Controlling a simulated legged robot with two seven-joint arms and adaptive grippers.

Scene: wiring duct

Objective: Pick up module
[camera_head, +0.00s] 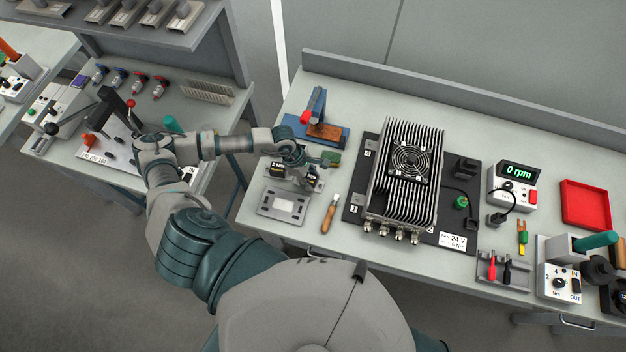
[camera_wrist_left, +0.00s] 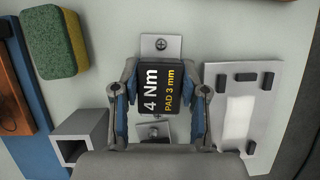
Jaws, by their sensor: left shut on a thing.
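The module is a black block marked "4 Nm" and "PAD 3 mm" (camera_wrist_left: 168,92), in the middle of the left wrist view. It also shows as a small dark block in the head view (camera_head: 277,170). My left gripper (camera_head: 297,168) is over the front left of the bench. In the left wrist view its two fingers (camera_wrist_left: 168,100) are shut on the module from both sides. Metal tabs with screws (camera_wrist_left: 160,46) show beyond and below the module. I cannot tell whether the module touches them. My right gripper is not in view.
A grey plate with black pads (camera_head: 284,206) lies beside the gripper. A green and yellow sponge (camera_wrist_left: 53,40), a square grey tube (camera_wrist_left: 80,136) and a blue-based fixture (camera_head: 316,128) are close.

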